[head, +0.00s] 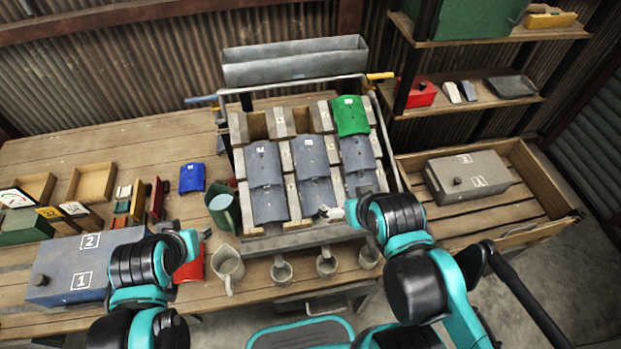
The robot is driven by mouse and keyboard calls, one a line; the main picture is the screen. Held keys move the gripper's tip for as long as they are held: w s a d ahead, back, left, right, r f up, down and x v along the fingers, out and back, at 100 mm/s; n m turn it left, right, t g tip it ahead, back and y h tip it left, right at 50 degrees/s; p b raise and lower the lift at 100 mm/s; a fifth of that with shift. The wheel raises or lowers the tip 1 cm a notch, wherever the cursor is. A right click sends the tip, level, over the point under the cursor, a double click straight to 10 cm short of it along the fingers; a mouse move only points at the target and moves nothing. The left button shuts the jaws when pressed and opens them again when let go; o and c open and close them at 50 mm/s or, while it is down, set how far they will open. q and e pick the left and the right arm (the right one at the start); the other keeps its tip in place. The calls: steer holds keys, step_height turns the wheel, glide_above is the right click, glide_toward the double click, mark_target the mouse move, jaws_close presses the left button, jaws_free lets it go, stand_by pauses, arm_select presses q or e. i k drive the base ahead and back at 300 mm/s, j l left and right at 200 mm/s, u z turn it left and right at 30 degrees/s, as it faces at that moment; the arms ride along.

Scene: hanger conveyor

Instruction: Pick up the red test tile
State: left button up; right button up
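A red piece (191,268), which looks like the red tile, lies on the wooden table at the left, just beside my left gripper (192,246). The gripper and wrist hide much of it, and I cannot tell whether they touch. The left fingers are too small and covered to show open or shut. My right gripper (340,213) is over the lower edge of the tile rack (300,238), in front of the right column of grey tiles. Its fingers are too small to read. A blue tile (192,177) lies on the table, and a green tile (350,115) is at the rack's top right.
Several cups (326,262) line the front. A blue-grey box (75,268) is at left; a grey box (468,176) sits in the right tray.

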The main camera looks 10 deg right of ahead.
mark_target(195, 270)
steer(key=j+z, duration=0.25)
steer(key=z, duration=0.3)
steer(key=u, duration=1.45)
steer(key=j+z, duration=0.5)
steer(key=j, duration=1.6)
